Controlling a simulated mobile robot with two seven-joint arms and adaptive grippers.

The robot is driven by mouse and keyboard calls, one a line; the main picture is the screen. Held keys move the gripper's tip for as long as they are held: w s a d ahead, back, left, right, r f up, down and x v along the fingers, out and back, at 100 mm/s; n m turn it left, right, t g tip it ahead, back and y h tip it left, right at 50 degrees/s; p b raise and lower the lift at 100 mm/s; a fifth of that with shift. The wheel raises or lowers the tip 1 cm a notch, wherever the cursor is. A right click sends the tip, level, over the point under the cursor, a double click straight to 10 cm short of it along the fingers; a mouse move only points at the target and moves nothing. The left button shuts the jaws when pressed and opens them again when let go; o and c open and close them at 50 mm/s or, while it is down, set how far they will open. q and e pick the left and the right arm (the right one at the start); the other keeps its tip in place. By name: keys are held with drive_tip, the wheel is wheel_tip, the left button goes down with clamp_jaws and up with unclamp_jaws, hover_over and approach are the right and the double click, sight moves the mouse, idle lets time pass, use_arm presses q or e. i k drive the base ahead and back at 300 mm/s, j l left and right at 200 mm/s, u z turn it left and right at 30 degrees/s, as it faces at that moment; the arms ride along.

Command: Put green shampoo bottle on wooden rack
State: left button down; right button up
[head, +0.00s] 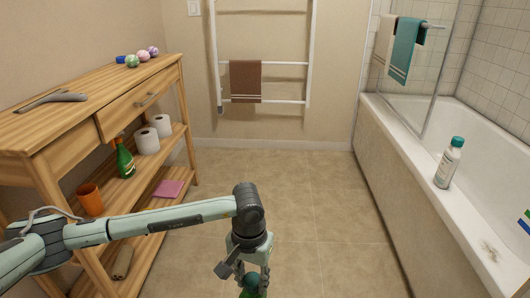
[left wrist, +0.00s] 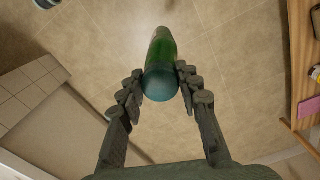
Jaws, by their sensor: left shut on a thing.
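My left gripper (head: 252,275) is at the bottom middle of the head view, low over the floor in front of me. It is shut on a green bottle with a teal cap, the green shampoo bottle (head: 249,290), mostly cut off by the lower edge. In the left wrist view the bottle (left wrist: 161,60) sits between the fingers (left wrist: 160,85), cap towards the camera, above floor tiles. The wooden rack (head: 55,130) stands at the left, apart from the gripper; its edge shows at the right of the wrist view (left wrist: 306,70). My right gripper is not in view.
The rack holds another green bottle (head: 124,160), toilet rolls (head: 147,141), an orange cup (head: 90,199) and a pink item (head: 168,189). A white bottle (head: 448,165) stands on the bathtub rim (head: 405,130) at the right. The floor (head: 300,190) between is clear.

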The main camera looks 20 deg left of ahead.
sight(116, 77)
drive_tip(key=i+u, duration=0.15)
drive_tip(key=u, duration=0.25)
drive_tip(key=i+u, duration=0.1)
drive_tip(key=u, duration=0.3)
drive_tip(key=i+u, duration=0.15)
drive_tip(key=u, duration=0.25)
drive_tip(key=i+l+u, duration=0.3)
drive_tip(key=u, duration=0.15)
drive_tip(key=i+l+u, duration=0.25)
drive_tip(key=l+u, duration=0.25)
drive_tip(key=i+l+u, duration=0.2)
drive_tip(key=l+u, duration=0.25)
drive_tip(key=i+l+u, duration=0.25)
drive_tip(key=l, duration=0.45)
drive_tip(key=l+u, duration=0.25)
drive_tip(key=l, duration=0.45)
drive_tip(key=i+l, duration=0.1)
drive_tip(key=l, duration=2.1)
drive_tip(key=i+u, duration=0.05)
